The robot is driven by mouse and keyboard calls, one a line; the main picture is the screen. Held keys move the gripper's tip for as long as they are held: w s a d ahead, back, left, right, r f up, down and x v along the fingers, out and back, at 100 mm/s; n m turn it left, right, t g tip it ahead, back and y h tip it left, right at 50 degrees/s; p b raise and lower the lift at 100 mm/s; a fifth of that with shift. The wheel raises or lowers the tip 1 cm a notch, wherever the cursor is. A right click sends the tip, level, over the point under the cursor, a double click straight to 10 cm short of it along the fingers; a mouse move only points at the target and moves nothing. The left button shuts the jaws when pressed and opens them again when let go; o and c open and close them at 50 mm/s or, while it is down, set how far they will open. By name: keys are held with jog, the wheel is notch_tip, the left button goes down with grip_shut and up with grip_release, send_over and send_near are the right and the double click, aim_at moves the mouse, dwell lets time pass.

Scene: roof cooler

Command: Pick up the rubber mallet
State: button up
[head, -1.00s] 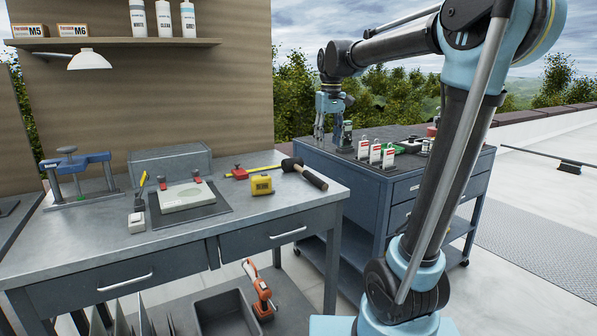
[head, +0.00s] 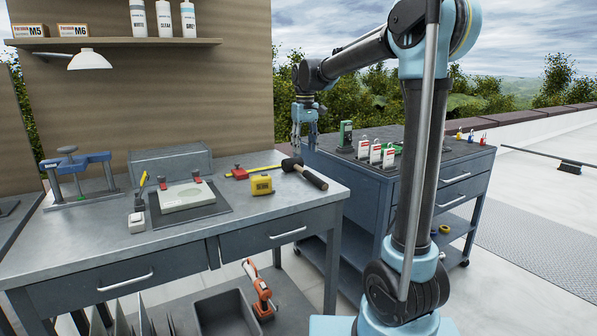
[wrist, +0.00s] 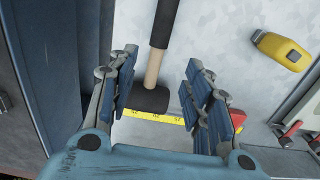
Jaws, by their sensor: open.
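The rubber mallet (head: 314,179) lies on the grey workbench near its right end, with a black head, a short wooden shaft and a black grip. In the wrist view, its black head (wrist: 151,100) shows between my fingers, with the handle running toward the top of the picture. My gripper (head: 304,143) is open and empty, hanging fingers-down above and just beyond the mallet head in the head view. In the wrist view, my gripper (wrist: 159,80) has a finger on each side of the mallet, apparently above it and not touching.
A yellow strip with markings (wrist: 155,117) lies beside the mallet head. A yellow tape measure (head: 261,185) and a red clamp-like item (head: 239,173) are nearby. A blue tool cart (head: 382,197) stands right of the bench, carrying several small items.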

send_over(305, 171)
notch_tip(305, 171, down, 4)
jog(key=shift+w+f, duration=0.1)
jog(key=shift+w, duration=0.05)
jog(key=shift+d+f, duration=0.15)
jog(key=shift+f, duration=1.2)
jog(key=shift+d+f, duration=0.15)
jog(key=shift+f, duration=1.2)
jog(key=shift+c, duration=0.6)
grip_shut()
